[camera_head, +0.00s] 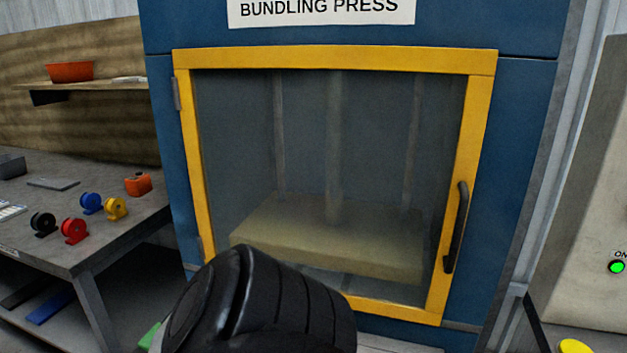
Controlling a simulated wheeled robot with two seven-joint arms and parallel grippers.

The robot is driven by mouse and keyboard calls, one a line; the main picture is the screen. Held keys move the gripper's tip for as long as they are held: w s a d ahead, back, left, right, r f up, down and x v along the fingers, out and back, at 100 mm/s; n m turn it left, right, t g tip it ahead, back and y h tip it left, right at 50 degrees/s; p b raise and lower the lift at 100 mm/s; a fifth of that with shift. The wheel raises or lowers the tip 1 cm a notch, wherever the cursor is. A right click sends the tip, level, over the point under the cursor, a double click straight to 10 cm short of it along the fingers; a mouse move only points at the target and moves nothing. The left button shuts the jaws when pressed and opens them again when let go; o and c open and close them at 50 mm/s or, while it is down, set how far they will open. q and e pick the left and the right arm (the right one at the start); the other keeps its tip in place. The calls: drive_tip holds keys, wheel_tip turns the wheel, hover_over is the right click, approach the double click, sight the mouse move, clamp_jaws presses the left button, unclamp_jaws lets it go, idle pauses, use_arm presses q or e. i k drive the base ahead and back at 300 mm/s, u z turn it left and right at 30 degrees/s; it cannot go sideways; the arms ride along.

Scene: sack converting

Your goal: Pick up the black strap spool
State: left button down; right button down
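The black strap spool (43,223) stands on the grey workbench (75,258) at the left, near the bench's front edge. A red spool (74,230) is close beside it on the right. A blue spool (91,203) and a yellow spool (115,208) stand a little behind. A black rounded part of my own arm fills the bottom centre, well to the right of the black spool. Neither gripper's fingers show in this view.
An orange object (138,184) sits farther back on the bench. A shelf above holds an orange bowl (70,71). The blue bundling press with its shut yellow-framed door (335,61) stands ahead. A machine with a green light (616,267) is at the right.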

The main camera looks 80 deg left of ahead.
sight(42, 221)
drive_tip(key=u, duration=4.95)
drive_tip(key=i, duration=1.65)
drive_tip(key=z, duration=0.45)
